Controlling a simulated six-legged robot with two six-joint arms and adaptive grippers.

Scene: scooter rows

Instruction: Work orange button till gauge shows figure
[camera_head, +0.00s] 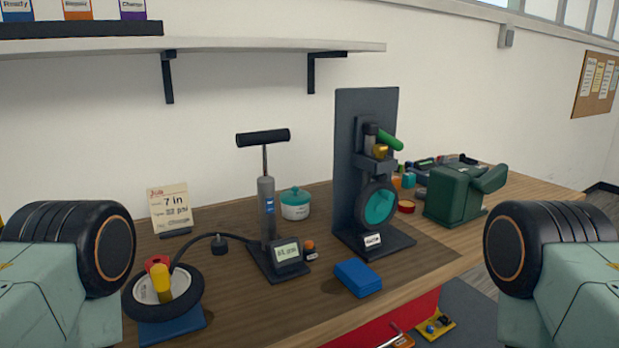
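A hand pump (267,205) with a black T-handle stands upright on the wooden bench. At its foot is a gauge (287,253) with a pale screen; its small figure is too blurred to read surely. A small orange button (309,244) sits just right of the gauge. A hose runs left from the pump to a small tyre (163,293) on a blue pad. A card (170,208) at the back left reads "7 in" and what looks like "32 psi". My two arms show at the lower left and right edges. Neither gripper is in view; nothing of mine touches the button.
A dark stand with a teal disc (378,206) stands right of the pump. A blue block (358,278) lies in front of it. A teal-lidded pot (295,203) is behind the pump. A green machine (458,195) stands farther right.

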